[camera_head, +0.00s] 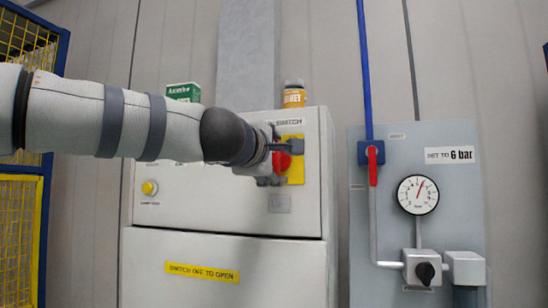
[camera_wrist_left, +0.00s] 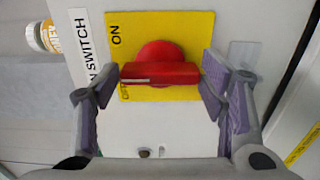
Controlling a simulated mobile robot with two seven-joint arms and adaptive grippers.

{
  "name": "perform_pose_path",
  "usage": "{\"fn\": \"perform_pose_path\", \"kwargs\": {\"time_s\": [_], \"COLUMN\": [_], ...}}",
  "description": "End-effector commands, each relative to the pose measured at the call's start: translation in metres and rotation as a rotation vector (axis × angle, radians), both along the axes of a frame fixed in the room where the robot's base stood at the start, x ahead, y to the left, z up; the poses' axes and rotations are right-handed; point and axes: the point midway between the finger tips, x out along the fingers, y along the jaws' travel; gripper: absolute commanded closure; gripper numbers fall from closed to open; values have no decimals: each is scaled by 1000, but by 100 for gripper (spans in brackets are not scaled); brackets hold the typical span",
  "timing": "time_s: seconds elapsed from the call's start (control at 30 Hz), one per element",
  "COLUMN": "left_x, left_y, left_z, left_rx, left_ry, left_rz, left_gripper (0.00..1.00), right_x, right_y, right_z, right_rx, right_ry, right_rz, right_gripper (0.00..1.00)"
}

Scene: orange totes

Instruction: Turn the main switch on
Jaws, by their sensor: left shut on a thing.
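The main switch is a red rotary handle (camera_head: 282,162) on a yellow plate (camera_head: 296,174), on the front of a light grey cabinet. In the left wrist view the red handle (camera_wrist_left: 160,73) lies across the picture, with a pale pointer line near its left end, close to the partly covered OFF marking. ON is printed at the plate's upper left (camera_wrist_left: 195,28). My left gripper (camera_head: 278,163) is shut on the handle, one finger at each end, as the left wrist view shows (camera_wrist_left: 160,85). My right gripper is not in view.
A green box (camera_head: 183,92) and an orange bottle (camera_head: 294,96) stand on the cabinet (camera_head: 230,225). A yellow button (camera_head: 149,188) is on its front left. A gauge panel (camera_head: 460,220) with a red-handled valve (camera_head: 373,167) is to the right. A yellow mesh cage (camera_head: 18,235) is at left.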

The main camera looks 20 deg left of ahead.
Motion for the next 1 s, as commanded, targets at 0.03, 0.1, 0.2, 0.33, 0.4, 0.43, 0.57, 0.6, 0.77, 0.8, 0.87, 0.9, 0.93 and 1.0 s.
{"fn": "perform_pose_path", "kwargs": {"time_s": [0.03,0.1,0.2,0.33,0.4,0.43,0.57,0.6,0.77,0.8,0.87,0.9,0.93,1.0], "left_x": [0,0,0,0,0,0,0,0,0,0,0,-3,-6,-18], "left_y": [1,1,1,1,1,1,1,1,0,0,0,0,1,1], "left_z": [1,1,1,1,1,1,1,1,0,0,0,1,1,2], "left_rx": [8,14,17,18,18,18,17,17,15,14,14,13,13,14], "left_ry": [-1,-2,-3,-3,-3,-3,-3,-3,-2,-1,-1,-2,-1,-2], "left_rz": [2,2,2,2,2,2,2,2,1,1,1,1,0,-2], "left_gripper": [63,63,63,63,63,63,15,15,15,15,15,15,15,15], "right_x": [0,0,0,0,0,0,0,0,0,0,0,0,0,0], "right_y": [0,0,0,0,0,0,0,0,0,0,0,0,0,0], "right_z": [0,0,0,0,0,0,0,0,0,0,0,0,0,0], "right_rx": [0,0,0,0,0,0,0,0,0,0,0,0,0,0], "right_ry": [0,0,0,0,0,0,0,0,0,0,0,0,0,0], "right_rz": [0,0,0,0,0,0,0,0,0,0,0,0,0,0], "right_gripper": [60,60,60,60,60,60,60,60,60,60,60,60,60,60]}}
